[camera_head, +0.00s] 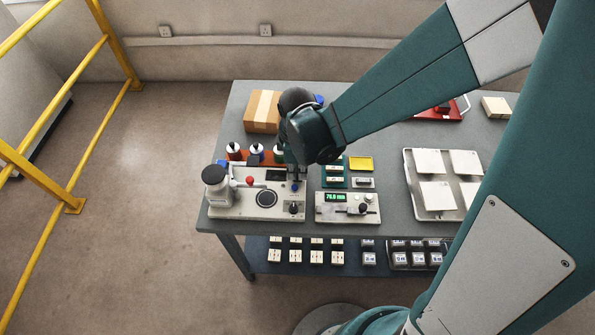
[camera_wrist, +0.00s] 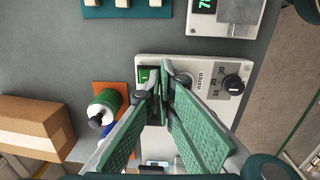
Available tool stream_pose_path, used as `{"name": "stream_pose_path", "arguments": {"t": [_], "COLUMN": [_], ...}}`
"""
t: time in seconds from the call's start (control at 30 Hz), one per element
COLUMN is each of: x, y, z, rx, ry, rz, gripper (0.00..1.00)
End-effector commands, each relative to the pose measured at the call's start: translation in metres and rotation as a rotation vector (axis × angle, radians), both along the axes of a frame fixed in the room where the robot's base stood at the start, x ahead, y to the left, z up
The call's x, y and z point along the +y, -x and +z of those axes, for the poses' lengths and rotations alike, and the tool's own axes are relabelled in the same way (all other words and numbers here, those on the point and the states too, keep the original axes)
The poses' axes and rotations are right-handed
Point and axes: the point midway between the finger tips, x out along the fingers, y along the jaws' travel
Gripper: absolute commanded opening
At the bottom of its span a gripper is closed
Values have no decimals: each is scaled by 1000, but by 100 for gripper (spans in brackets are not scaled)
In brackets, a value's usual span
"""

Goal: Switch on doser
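The doser looks to be the pale control unit (camera_head: 225,207) at the table's front left, with a dark display, a red knob, a round black plate and a black dial (camera_head: 293,208). My gripper (camera_head: 295,181) is over the panel's right part, close to a blue control (camera_head: 295,188). In the wrist view my gripper's fingertips (camera_wrist: 163,76) come together, with nothing seen between them. They hide part of the panel; contact is unclear.
A second unit (camera_head: 330,211) with a lit green display stands right of it. Reagent bottles in an orange rack (camera_head: 271,157) and a cardboard box (camera_head: 262,110) are behind. A tray (camera_head: 413,208) with pale tiles lies right. A shelf beneath holds small blocks.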

Motion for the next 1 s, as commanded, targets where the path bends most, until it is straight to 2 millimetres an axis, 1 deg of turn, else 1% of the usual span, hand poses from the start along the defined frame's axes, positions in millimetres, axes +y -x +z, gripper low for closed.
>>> {"name": "stream_pose_path", "arguments": {"t": [0.27,0.47,0.67,1.0], "x": [0,0,0,0], "y": [2,5,8,13], "z": [20,45,62,98], "rx": [-2,-3,-3,-3], "ry": [0,-1,-1,-1], "rz": [0,0,0,0], "gripper": [0,0,0,0]}}
